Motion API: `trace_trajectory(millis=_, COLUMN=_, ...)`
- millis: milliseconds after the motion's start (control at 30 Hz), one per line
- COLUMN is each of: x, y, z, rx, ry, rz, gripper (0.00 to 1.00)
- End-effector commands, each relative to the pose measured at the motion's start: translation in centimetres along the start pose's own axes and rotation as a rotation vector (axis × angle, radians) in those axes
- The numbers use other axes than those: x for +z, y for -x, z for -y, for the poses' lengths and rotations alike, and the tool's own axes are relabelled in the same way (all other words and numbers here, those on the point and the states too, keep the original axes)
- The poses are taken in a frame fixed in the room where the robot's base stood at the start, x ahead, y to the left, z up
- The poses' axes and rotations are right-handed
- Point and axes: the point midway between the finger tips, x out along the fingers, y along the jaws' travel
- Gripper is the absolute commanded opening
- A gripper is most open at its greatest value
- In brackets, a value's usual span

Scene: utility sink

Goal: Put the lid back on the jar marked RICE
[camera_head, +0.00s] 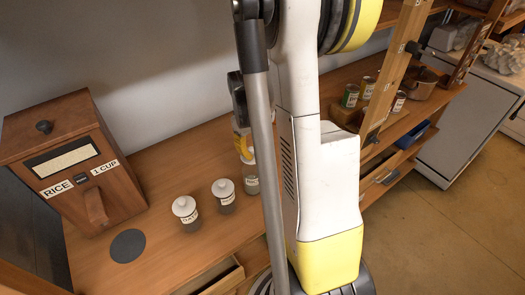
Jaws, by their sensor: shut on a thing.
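Two small jars with white knobbed lids stand on the wooden counter, a left jar (188,217) and a middle jar (225,198); their labels are too small to read surely. A third jar (252,185), partly behind my arm, has something white at its top; I cannot tell whether that is a seated lid. No jar shows a readable RICE mark. The word RICE shows on a wooden dispenser box (70,160), beside a "1 CUP" label. My white and yellow arm crosses the middle of the view. My gripper and anything in it are hidden.
A dark round disc (127,245) lies flat before the dispenser. A dark and yellow upright shape (240,130) beside my arm is unclear. Several cans (350,95) and a pot (418,84) stand on the right shelf. A drawer (216,278) is open at the counter front.

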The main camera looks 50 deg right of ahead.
Motion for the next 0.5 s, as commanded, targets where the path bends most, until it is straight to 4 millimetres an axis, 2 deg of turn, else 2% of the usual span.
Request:
trace_trajectory(millis=267, x=-0.2, y=-1.2, z=0.1, rx=0.001, ry=0.005, rz=0.001, gripper=0.0)
trace_trajectory(millis=500, x=-0.3, y=-3.6, z=0.2, rx=0.001, ry=0.004, rz=0.001, gripper=0.0)
